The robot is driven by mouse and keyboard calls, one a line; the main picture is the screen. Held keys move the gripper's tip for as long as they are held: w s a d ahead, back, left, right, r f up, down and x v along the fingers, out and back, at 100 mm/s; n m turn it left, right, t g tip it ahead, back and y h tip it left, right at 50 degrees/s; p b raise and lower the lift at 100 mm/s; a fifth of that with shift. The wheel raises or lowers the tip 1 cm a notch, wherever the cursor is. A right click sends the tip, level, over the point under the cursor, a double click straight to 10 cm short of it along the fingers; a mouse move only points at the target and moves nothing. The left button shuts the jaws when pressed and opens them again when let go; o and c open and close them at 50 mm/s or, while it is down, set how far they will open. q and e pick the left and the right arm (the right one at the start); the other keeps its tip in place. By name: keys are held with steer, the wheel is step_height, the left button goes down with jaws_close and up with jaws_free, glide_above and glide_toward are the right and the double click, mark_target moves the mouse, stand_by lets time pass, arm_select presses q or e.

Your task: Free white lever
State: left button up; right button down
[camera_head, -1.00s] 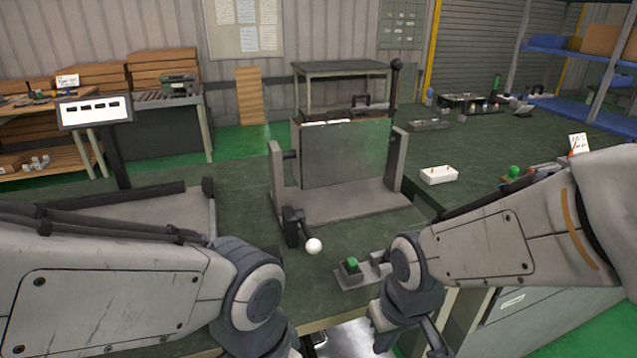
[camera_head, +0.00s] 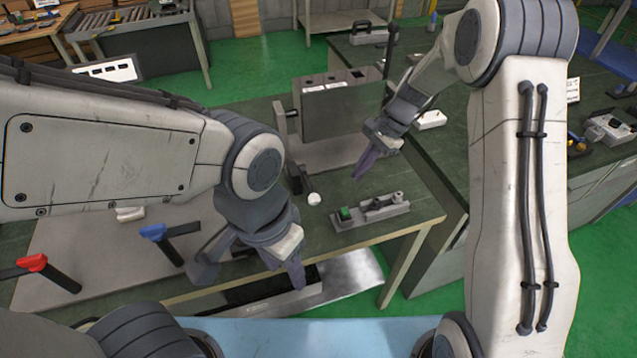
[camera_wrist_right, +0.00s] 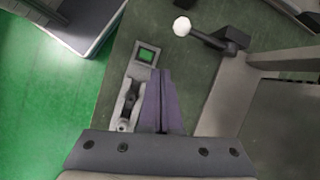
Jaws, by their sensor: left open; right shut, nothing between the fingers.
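The white lever's round knob (camera_head: 314,198) sits near the front of the grey bent-plate fixture (camera_head: 330,110) on the bench; it also shows in the right wrist view (camera_wrist_right: 182,27), on a short dark arm (camera_wrist_right: 215,40). My right gripper (camera_head: 358,178) is shut and empty, above the bench to the right of the knob and apart from it. In the right wrist view its purple fingers (camera_wrist_right: 158,72) lie together, below and left of the knob. My left gripper (camera_head: 250,270) is open and empty over the bench's front edge, nearer than the knob.
A grey block with a green button (camera_head: 346,213) stands right of the knob. Red (camera_head: 32,263) and blue (camera_head: 152,231) handled levers lie at the left, near my left arm. A black-knobbed lever (camera_head: 389,28) rises behind the fixture. A white box (camera_head: 430,120) is on the right bench.

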mark_target(309, 187)
steer(key=w+a+f+m+y, duration=0.2)
steer(key=w+a+m, duration=0.1)
steer(key=w+a, duration=0.1)
steer(key=shift+w+g+y, duration=0.3)
steer(key=shift+g, duration=0.1)
steer(key=p+x, duration=0.3)
steer(key=x, duration=0.6)
steer(key=shift+s, duration=0.1)
steer(key=shift+a+f, duration=0.25)
steer(key=shift+f, duration=0.15)
steer(key=shift+s+r, duration=0.1)
